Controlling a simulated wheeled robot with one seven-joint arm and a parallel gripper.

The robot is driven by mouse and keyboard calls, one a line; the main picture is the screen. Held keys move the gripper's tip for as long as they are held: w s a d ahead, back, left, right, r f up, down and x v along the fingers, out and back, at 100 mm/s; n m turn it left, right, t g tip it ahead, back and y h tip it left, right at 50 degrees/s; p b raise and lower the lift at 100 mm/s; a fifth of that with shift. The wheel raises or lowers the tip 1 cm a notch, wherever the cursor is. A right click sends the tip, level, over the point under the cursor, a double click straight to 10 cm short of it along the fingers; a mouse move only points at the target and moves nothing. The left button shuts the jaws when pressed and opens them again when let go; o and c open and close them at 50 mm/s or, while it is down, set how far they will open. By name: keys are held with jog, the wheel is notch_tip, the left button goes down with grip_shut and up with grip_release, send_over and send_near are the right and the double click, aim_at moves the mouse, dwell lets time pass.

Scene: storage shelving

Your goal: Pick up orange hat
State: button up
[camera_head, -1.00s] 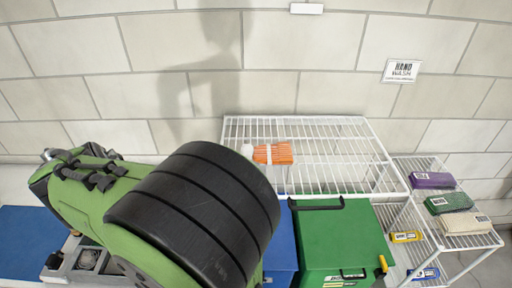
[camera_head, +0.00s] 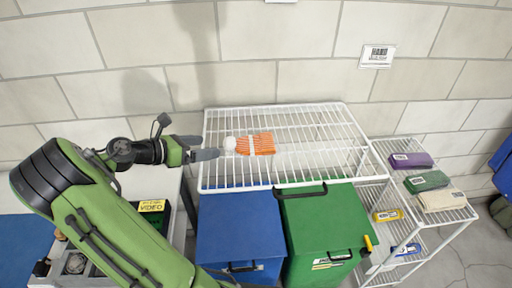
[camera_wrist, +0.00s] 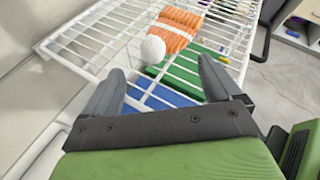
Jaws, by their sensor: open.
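The orange hat (camera_head: 262,144) is ribbed, with a white band and a white pom-pom (camera_head: 230,144) at its left end. It lies on the top of the white wire shelf (camera_head: 300,178), near its left side. In the wrist view the hat (camera_wrist: 176,37) is ahead of the fingers, with its pom-pom (camera_wrist: 153,48) nearest to me. My gripper (camera_head: 212,155) is at the left edge of the shelf, just left of the pom-pom. In the wrist view my gripper (camera_wrist: 160,88) has its two grey fingers spread apart with nothing between them. The hat is apart from the fingers.
A blue bin (camera_head: 240,228) and a green bin (camera_head: 320,225) stand below the wire shelf. A lower rack at right holds purple (camera_head: 412,160), green (camera_head: 427,181) and cream (camera_head: 442,200) folded items. The shelf top right of the hat is clear.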

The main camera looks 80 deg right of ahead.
aim_at(226, 144)
jog(key=b+x, duration=0.2)
jog(key=x, duration=0.7)
jog(key=shift+w+d+f, duration=0.1)
jog(key=shift+w+d, duration=0.05)
jog(key=shift+w, duration=0.1)
jog(key=c, duration=1.5)
